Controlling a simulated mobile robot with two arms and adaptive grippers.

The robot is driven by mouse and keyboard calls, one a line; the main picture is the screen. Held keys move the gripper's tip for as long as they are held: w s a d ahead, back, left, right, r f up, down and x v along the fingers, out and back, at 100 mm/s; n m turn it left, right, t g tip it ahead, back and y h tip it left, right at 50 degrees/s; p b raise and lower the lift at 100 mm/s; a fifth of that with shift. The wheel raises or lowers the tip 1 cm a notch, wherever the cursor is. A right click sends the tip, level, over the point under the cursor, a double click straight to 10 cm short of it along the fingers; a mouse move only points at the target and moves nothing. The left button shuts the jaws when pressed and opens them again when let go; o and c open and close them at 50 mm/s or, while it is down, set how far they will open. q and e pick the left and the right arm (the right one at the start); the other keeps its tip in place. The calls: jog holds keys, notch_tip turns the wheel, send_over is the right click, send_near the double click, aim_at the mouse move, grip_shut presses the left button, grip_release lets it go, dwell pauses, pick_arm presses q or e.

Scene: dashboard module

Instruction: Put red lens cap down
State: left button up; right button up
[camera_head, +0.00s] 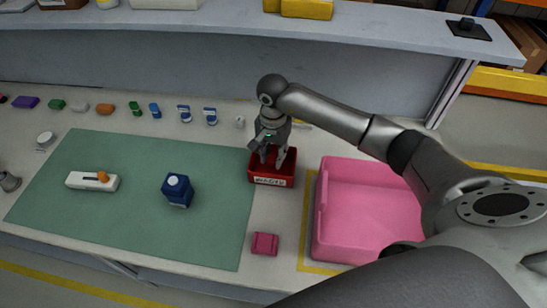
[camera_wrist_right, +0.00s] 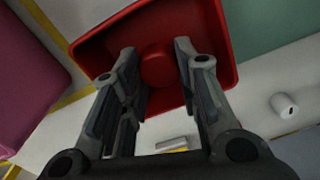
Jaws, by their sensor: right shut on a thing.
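My right gripper (camera_head: 272,155) points down into the small red bin (camera_head: 272,181), which has a white label on its front. In the right wrist view, the round red lens cap (camera_wrist_right: 158,66) is between the two fingers of my right gripper (camera_wrist_right: 158,75), which is shut on it. The bin's red walls (camera_wrist_right: 222,40) surround the fingertips there. Whether the cap touches the bin floor cannot be told. In the head view the cap is hidden by the gripper and the bin wall. My left gripper is not in view.
A large pink bin (camera_head: 362,240) stands close to the right of the red bin. A green mat (camera_head: 120,215) on the left holds a blue block-like part (camera_head: 178,190) and a white device (camera_head: 92,181). A pink block (camera_head: 265,244) lies in front. Several small coloured parts line the back.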

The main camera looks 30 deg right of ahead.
aim_at(273, 156)
notch_tip(273, 156, down, 2)
jog(key=shift+f+p, duration=0.15)
jog(key=shift+p, duration=0.7)
jog(key=shift+d+f, duration=0.1)
jog(key=shift+f, duration=0.4)
jog(key=shift+f+b, duration=0.45)
jog(key=shift+b, duration=0.15)
jog(key=o, duration=1)
jog(key=shift+c, duration=0.2)
jog(key=shift+r, duration=0.15)
